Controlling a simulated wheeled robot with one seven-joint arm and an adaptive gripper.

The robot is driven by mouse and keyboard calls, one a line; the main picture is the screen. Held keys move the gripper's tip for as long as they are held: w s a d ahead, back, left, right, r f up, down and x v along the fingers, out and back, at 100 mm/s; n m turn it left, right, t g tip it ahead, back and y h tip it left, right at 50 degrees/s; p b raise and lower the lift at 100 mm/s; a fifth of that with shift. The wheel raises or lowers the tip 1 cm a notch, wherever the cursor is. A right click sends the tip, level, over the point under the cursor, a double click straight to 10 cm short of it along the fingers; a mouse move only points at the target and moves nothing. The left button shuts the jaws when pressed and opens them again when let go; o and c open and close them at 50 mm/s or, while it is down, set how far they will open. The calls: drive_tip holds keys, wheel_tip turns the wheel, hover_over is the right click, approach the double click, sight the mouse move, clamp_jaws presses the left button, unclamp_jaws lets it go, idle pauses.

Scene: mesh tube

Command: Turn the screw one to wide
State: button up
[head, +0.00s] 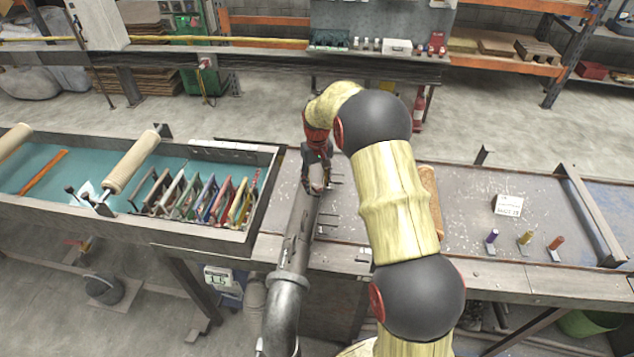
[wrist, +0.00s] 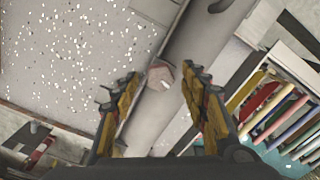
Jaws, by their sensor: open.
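A grey metal tube (head: 299,232) runs along the table in the head view, and it also crosses the wrist view (wrist: 205,45) diagonally. My gripper (head: 316,186) is over the far part of the tube in the head view. In the wrist view my gripper (wrist: 160,76) is open, with one yellow-and-black finger on each side. A small pale pinkish faceted piece (wrist: 159,78), perhaps the screw head, shows between the fingertips beside the tube. The fingers appear apart from it. I cannot tell the height of the fingertips above it.
A tray (head: 130,238) with rollers and several coloured frames stands at left; the frames show in the wrist view (wrist: 280,105). At right are a white labelled block (head: 508,205) and purple (head: 491,237), yellow (head: 525,238) and orange (head: 556,243) pegs.

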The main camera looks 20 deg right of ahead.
sight(317, 184)
drive_tip(key=shift+r, duration=0.1)
wheel_tip(317, 184, up, 12)
idle(0.5)
drive_tip(key=s+a+t+b, duration=0.2)
drive_tip(key=s+a+b, duration=0.2)
drive_tip(key=s, duration=0.8)
drive_tip(key=s+a+t+b, duration=0.1)
drive_tip(key=s+a+b, duration=0.4)
drive_tip(key=s, duration=0.8)
drive_tip(key=s+a+t+b, duration=0.2)
drive_tip(key=s+a+b, duration=0.3)
drive_tip(key=s, duration=0.7)
drive_tip(key=shift+s+a+f+n+t+b, duration=0.15)
drive_tip(key=shift+s+f+n+t+b, duration=0.15)
drive_tip(key=shift+s+n+b, duration=0.1)
